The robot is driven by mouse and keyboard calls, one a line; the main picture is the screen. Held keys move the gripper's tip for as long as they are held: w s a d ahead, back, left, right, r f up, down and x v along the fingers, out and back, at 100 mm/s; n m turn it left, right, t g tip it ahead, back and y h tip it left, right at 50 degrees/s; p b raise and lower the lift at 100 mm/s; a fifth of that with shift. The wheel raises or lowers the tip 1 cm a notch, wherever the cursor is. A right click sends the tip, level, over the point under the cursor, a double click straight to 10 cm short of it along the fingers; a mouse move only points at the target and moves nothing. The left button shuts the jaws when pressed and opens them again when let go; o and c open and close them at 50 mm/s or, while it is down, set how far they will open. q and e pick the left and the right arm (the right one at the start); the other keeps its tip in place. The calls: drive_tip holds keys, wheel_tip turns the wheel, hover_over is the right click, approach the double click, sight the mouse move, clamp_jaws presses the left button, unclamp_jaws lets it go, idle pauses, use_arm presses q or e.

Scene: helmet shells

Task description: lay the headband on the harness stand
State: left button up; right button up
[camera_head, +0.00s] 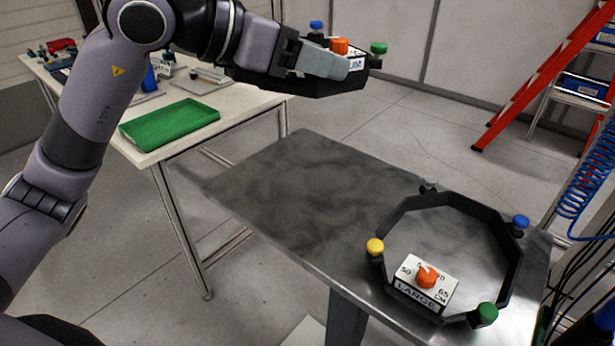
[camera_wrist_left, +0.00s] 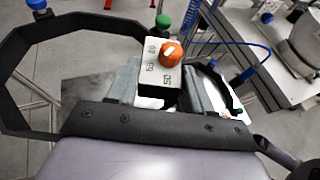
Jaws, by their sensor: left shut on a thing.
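My left gripper (camera_head: 325,65) is high over the far end of the metal table. It is shut on a dark headband (camera_head: 290,86) by its white dial block. The headband has an orange dial and blue and green knobs; its block label is partly covered, ending in "UM". In the left wrist view the held headband (camera_wrist_left: 90,21) loops off to the left, its block (camera_wrist_left: 158,69) between the fingers. A second black headband (camera_head: 383,222), marked LARGE, lies on the metal table's right end. I cannot pick out a harness stand with certainty. My right gripper is not in view.
The metal table (camera_head: 290,190) is bare on its left and middle. A white workbench (camera_head: 245,98) behind it bears a green tray (camera_head: 170,123) and small parts. A red ladder (camera_head: 535,75) and a blue coiled hose (camera_head: 590,175) are at the right.

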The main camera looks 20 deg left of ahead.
use_arm(q)
drive_tip(key=f, duration=0.7)
drive_tip(key=f+b, duration=0.1)
drive_tip(key=f, duration=1.2)
drive_tip(key=shift+s+d+f, duration=0.1)
drive_tip(key=shift+d+f, duration=0.25)
drive_tip(key=shift+d, duration=0.05)
drive_tip(key=shift+f+b, duration=0.15)
drive_tip(key=shift+b, duration=0.25)
drive_tip(key=o, duration=1.1)
drive_tip(key=shift+s+a+r, duration=0.1)
drive_tip(key=shift+a+r, duration=0.05)
drive_tip(key=shift+r, duration=0.05)
drive_tip(key=b+v, duration=0.1)
drive_tip(key=v, duration=0.8)
drive_tip(key=shift+s+a+b, duration=0.3)
drive_tip(key=shift+a, duration=0.05)
drive_tip(key=shift+v, duration=0.9)
